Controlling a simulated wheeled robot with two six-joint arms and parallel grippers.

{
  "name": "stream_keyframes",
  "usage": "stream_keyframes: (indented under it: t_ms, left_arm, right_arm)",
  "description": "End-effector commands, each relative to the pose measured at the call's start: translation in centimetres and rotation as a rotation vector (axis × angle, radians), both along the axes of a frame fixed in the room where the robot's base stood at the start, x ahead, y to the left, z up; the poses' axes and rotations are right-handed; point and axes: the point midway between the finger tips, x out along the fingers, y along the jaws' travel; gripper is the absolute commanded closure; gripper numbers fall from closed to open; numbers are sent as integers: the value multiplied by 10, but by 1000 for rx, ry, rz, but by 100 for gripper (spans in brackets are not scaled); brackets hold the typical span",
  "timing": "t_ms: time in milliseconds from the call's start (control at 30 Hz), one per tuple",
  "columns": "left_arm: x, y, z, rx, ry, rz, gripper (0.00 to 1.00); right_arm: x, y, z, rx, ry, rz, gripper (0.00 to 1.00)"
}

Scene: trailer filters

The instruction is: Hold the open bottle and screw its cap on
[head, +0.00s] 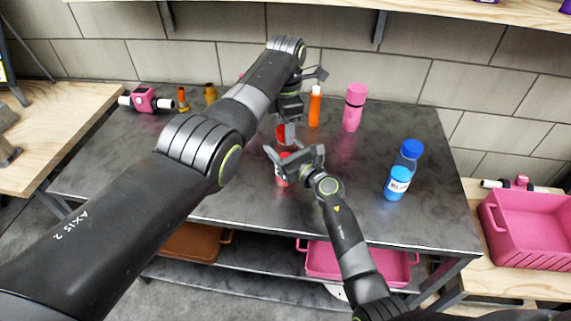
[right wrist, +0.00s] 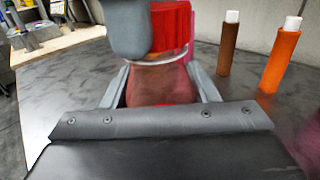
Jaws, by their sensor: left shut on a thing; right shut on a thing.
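A red bottle (head: 281,174) with a pale label stands upright near the middle of the dark table, partly hidden by my right gripper (head: 296,157). That gripper is shut around it. In the right wrist view the bottle's translucent red body (right wrist: 160,88) sits between the two fingers. My left gripper (head: 287,133) is above it, shut on a red cap (head: 281,131). The cap (right wrist: 174,25) also shows in the right wrist view, right over the bottle, with a grey left finger in front. I cannot tell whether the threads engage.
An orange bottle (head: 315,108) and a pink bottle (head: 354,108) stand behind. A blue bottle (head: 398,186) with a second blue bottle (head: 408,154) behind it stands right. Small orange and brown items are back left. A pink bin (head: 530,235) is at far right.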

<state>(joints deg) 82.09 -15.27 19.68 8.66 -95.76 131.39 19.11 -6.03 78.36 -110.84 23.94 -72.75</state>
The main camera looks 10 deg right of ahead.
Motion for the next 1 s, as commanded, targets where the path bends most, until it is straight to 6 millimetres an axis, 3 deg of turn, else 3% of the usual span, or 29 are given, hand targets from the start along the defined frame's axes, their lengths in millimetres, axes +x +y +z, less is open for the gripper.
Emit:
stream_keyframes:
  t_ms: [1000]
  left_arm:
    - [2,0,0,3,-7,-1675,85]
  right_arm:
    - [0,0,0,0,0,1,100]
